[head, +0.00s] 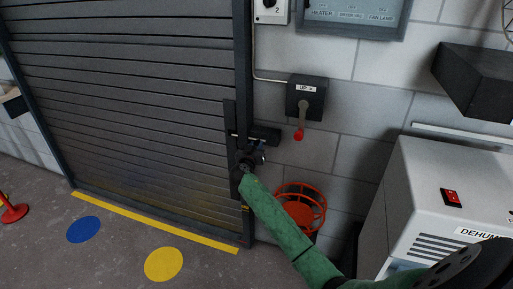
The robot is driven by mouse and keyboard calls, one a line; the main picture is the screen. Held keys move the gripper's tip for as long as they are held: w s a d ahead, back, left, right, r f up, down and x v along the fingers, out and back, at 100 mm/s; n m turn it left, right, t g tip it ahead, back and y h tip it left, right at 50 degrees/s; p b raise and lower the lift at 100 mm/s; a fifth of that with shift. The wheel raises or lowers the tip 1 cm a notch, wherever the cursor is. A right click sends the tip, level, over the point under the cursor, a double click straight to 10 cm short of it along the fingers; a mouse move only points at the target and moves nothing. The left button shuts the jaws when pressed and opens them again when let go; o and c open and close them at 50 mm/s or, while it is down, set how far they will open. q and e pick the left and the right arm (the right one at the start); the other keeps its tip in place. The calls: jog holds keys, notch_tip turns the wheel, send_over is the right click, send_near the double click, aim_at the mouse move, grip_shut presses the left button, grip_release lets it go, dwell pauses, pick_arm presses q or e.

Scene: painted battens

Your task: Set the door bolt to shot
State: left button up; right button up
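The door bolt (265,136) is a dark fitting at the right edge of the grey roller door (130,100), about halfway up the lower wall. A short pale bar shows at its left end, against a dark upright plate (230,120) on the door side. My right gripper (260,154) is at the bolt, just under its body, with my green arm reaching up from the lower right. The fingers are small and dark against the bolt, so I cannot tell whether they are open, shut or touching it. My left gripper is not in view.
A black box (306,97) with a red-tipped lever hangs right of the bolt. A white dehumidifier (450,205) stands at the right, under a dark wall box (475,80).

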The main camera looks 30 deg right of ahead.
jog(key=o, duration=0.4)
jog(key=shift+w+a, duration=0.2)
jog(key=shift+c, duration=0.2)
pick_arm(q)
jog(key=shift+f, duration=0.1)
pick_arm(e)
jog(key=shift+s, duration=0.15)
jog(key=shift+s+a+f, duration=0.1)
jog(key=shift+s+a, duration=0.1)
jog(key=shift+a, duration=0.1)
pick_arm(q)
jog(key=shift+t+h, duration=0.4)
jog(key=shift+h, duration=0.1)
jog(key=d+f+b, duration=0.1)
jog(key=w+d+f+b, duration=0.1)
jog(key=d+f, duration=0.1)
pick_arm(e)
jog(key=v, duration=0.7)
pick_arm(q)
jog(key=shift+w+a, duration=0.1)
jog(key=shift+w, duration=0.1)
pick_arm(e)
jog(key=shift+w, duration=0.1)
